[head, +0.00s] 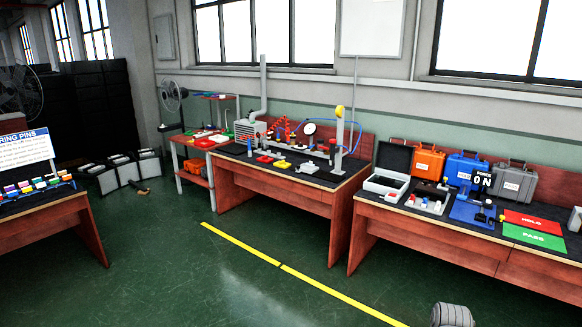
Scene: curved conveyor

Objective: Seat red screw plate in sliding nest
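A small flat red piece (264,158) lies on the dark top of the middle workbench, beside a yellow piece (282,164). It may be the red screw plate, but it is too small to tell and no screws can be made out. A light-coloured block (307,168) sits to the right of the yellow piece. I cannot tell which thing is the sliding nest. My gripper is not in view.
The middle workbench (270,188) carries a gauge, a post and blue tubing. The right bench (430,231) holds cases and red and green mats. A left bench (50,212) stands apart. Green floor is open around a yellow line (250,249). A grey rounded object (453,314) shows bottom right.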

